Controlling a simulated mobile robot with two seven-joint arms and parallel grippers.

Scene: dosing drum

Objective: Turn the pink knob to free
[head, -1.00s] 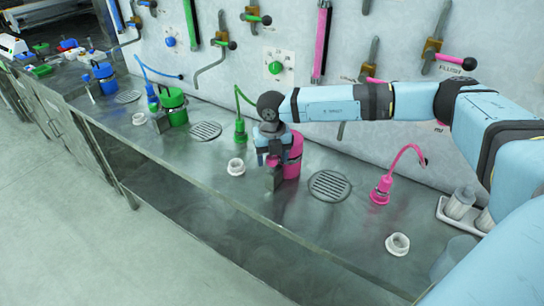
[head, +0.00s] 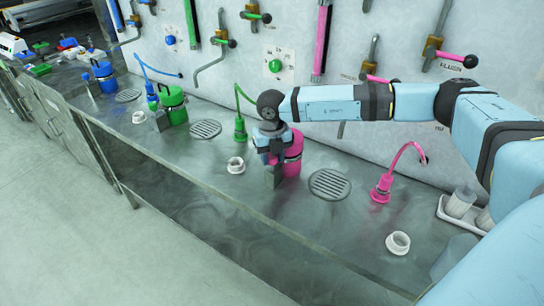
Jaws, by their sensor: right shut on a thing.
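The pink drum (head: 293,152) stands on the steel bench against the wall, partly covered by my right gripper. My right gripper (head: 274,160) points down at the drum's front left side, above a small grey block (head: 273,178). It is shut on a small pink part there, seemingly the pink knob, which the fingers almost wholly hide. The knob's turn position cannot be read. My left gripper is not in view.
A round drain grate (head: 329,184) and a pink spout (head: 382,188) are right of the drum. White rings (head: 236,165) (head: 398,243) sit near the front edge. Left are a green drum (head: 173,107) and a blue drum (head: 104,76). Levers line the wall.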

